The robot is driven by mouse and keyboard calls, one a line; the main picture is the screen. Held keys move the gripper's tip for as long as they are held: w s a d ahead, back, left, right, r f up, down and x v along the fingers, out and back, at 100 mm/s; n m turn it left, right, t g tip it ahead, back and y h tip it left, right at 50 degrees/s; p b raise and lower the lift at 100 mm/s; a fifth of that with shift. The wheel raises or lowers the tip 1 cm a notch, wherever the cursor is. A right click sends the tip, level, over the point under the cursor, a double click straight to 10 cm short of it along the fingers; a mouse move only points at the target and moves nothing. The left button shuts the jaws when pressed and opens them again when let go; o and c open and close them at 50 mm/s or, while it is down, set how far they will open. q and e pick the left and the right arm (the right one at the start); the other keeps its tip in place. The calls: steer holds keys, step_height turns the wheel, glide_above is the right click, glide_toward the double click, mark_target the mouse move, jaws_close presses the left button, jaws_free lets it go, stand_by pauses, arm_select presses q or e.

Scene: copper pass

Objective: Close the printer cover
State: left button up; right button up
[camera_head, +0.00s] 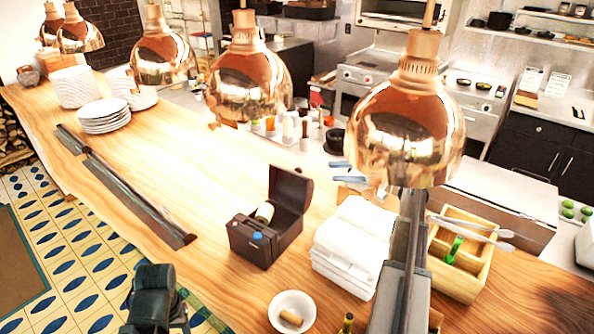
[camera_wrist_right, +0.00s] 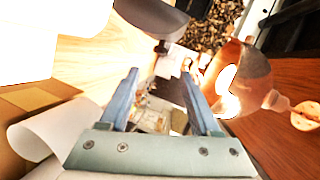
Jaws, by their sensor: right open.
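The printer (camera_head: 263,240) is a small dark brown box on the wooden counter, with a white paper roll (camera_head: 265,211) and a blue button on it. Its cover (camera_head: 290,190) stands open, tilted up at the back right. My right gripper (camera_head: 344,171) is right of the cover and apart from it, partly hidden behind a copper lamp. In the right wrist view its two blue fingers (camera_wrist_right: 160,73) are spread with nothing held. I cannot clearly make out the printer in the wrist view.
Folded white towels (camera_head: 347,246) lie right of the printer, near my right arm. A white bowl (camera_head: 292,311) is in front. Copper lamps (camera_head: 408,125) hang low over the counter (camera_head: 190,165). A wooden caddy (camera_head: 458,285) stands at right. The counter left of the printer is mostly clear.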

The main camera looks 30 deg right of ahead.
mark_target(299, 171)
steer(key=b+x, duration=0.3)
steer(key=x, duration=1)
steer(key=shift+w+a, duration=0.25)
steer(key=shift+w, duration=0.1)
jaws_close()
stand_by(0.9)
